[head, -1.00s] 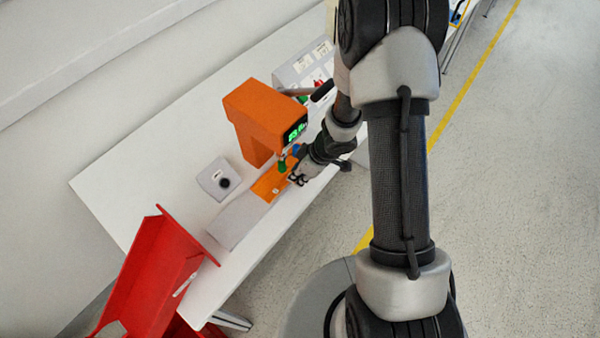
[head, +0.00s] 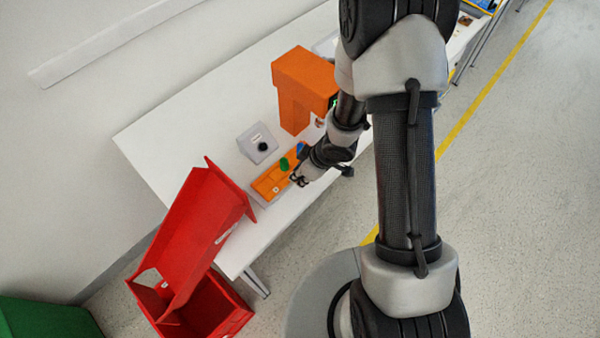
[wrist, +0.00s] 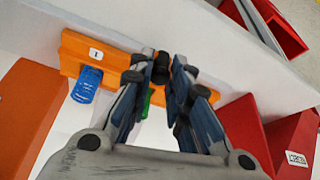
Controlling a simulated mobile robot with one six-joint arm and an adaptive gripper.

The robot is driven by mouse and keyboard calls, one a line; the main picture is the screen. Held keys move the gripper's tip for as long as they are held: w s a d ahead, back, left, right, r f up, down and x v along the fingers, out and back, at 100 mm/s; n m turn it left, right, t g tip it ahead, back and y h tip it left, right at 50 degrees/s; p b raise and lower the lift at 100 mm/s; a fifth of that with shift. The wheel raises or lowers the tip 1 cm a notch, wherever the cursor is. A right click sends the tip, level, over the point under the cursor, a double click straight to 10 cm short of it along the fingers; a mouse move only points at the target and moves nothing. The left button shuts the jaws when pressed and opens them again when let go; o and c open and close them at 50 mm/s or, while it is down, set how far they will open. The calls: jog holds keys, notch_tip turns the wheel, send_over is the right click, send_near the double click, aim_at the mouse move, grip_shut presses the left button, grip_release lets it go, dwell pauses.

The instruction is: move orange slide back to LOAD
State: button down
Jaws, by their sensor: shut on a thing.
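The orange slide (head: 268,184) lies at the lower-left end of its grey rail (head: 258,200), clear of the orange machine (head: 300,78). A green part (head: 284,164) and a blue part (head: 301,150) show at the slide; the wrist view also shows the blue part (wrist: 87,85) and green part (wrist: 148,98). My gripper (head: 299,180) is at the slide's front side. In the wrist view my gripper (wrist: 161,72) is shut on a black knob (wrist: 161,62) at the slide's edge. The fingers partly hide the slide and green part. I cannot read a LOAD mark.
A grey box with a black knob (head: 263,147) stands behind the slide. A red chute (head: 195,225) stands close to the slide's left end, above a red bin (head: 210,310). The white table (head: 165,135) is clear at the back left.

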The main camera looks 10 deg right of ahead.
jog(key=shift+s+a, duration=0.15)
jog(key=shift+s, duration=0.05)
jog(key=c, duration=1.5)
grip_release()
jog(key=v, duration=1.2)
